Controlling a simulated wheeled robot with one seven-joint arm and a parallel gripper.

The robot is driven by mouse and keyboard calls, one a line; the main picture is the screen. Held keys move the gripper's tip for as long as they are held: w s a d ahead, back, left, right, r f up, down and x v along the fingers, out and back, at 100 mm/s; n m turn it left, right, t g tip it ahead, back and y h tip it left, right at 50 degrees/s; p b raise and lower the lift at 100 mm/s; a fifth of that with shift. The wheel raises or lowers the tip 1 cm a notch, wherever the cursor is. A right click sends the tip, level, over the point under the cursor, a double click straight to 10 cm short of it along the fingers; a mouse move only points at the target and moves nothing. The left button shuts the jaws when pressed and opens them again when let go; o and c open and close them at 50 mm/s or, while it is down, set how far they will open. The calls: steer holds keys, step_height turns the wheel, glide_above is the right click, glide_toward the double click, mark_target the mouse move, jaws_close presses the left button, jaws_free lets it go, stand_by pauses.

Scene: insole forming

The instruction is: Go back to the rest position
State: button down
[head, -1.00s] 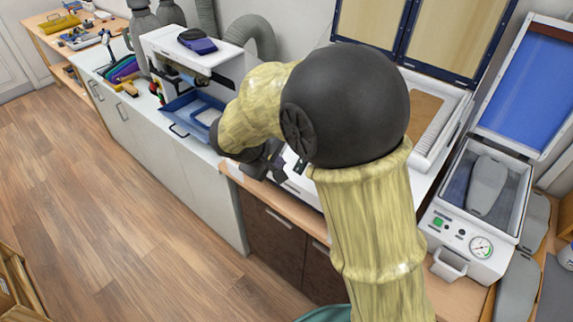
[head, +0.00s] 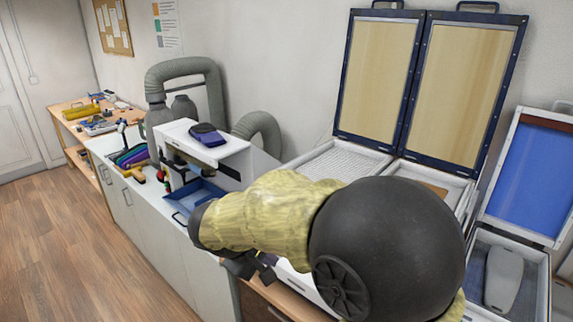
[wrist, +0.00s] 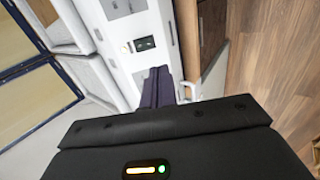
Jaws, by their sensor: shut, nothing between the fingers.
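My gripper (head: 262,268) shows at the end of my arm in the head view, partly hidden by my arm's own links. It is over the front edge of the counter, close to the front of the white two-lidded machine (head: 342,163). In the wrist view my gripper's dark fingers (wrist: 165,88) are together with nothing held. Behind them is the white front of the machine (wrist: 140,45) with a small dark display.
A white unit with a blue tray (head: 197,195) stands left of my arm. A machine with a raised blue-lined lid (head: 530,180) holds a grey insole (head: 503,277) at the right. Wooden floor (head: 60,240) lies open at the left.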

steer(key=s+d+f+m+g+y, duration=0.1)
steer(key=s+d+f+m, duration=0.2)
steer(key=d, duration=0.4)
steer(key=s+d+f+m+g+y, duration=0.1)
steer(key=s+d+f+m+y, duration=0.1)
steer(key=d, duration=0.5)
steer(key=s+d+f+m+g+y, duration=0.1)
steer(key=s+d+f+m, duration=0.3)
steer(key=s+d+m, duration=0.1)
steer(key=shift+s+d+y, duration=0.3)
steer(key=shift+s+d, duration=0.25)
steer(key=shift+d, duration=0.5)
steer(key=shift+f, duration=0.1)
